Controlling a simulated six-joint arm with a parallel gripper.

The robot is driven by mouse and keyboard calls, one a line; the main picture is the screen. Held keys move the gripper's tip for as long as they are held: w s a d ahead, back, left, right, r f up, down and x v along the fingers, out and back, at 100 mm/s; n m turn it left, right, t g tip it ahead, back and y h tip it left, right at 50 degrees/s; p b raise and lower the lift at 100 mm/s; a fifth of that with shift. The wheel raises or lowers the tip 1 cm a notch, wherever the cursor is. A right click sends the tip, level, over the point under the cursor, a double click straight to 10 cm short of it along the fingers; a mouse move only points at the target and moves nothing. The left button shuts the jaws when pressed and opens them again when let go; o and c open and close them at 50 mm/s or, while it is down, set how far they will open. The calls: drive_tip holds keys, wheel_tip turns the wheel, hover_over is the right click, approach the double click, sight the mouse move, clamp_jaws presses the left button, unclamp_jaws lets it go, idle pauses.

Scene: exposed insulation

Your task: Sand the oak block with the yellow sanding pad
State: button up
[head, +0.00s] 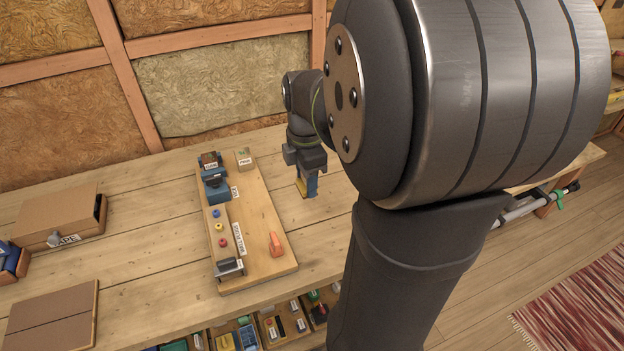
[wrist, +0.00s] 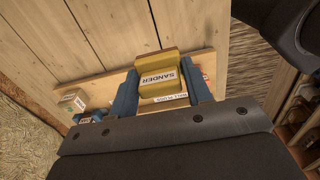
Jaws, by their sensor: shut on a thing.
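My gripper (head: 308,187) is shut on the yellow sanding pad (wrist: 158,77), which is labelled SANDER and sits between the two blue fingers in the wrist view. In the head view only a sliver of the pad (head: 300,188) shows beside the fingers. The gripper points down over the bench, just right of the wooden board; whether the pad touches the bench I cannot tell. A small pale wood block (head: 243,158) with a label stands at the board's far end, and it also shows in the wrist view (wrist: 72,101). Its label is too small to read surely as oak.
The wooden board (head: 255,215) carries a blue tool (head: 214,182), coloured round pieces and an orange piece (head: 276,245). A cardboard box (head: 58,215) stands at left. Bins sit below the front edge. Bare bench lies between box and board.

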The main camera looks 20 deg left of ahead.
drive_tip(key=w+a+r, duration=0.1)
drive_tip(key=w+a, duration=0.1)
drive_tip(key=a, duration=0.6)
drive_tip(key=w+a+r, duration=0.1)
drive_tip(key=w+a, duration=0.2)
drive_tip(key=a, duration=0.4)
hover_over(210, 161)
drive_tip(key=shift+s+d+f, duration=0.15)
drive_tip(key=shift+f, duration=1.05)
drive_tip(key=shift+s+d+f, duration=0.15)
drive_tip(key=shift+f, duration=1.05)
drive_tip(key=shift+s+d+f, duration=0.15)
drive_tip(key=shift+f, duration=1.05)
drive_tip(key=shift+w+a+f, duration=0.45)
drive_tip(key=shift+f, duration=0.2)
drive_tip(key=shift+c, duration=0.7)
drive_tip(key=shift+w+a+r, duration=0.1)
drive_tip(key=shift+w+a, duration=1.55)
drive_tip(key=s+d, duration=0.4)
drive_tip(key=shift+s+d, duration=0.15)
wheel_tip(210, 161, up, 8)
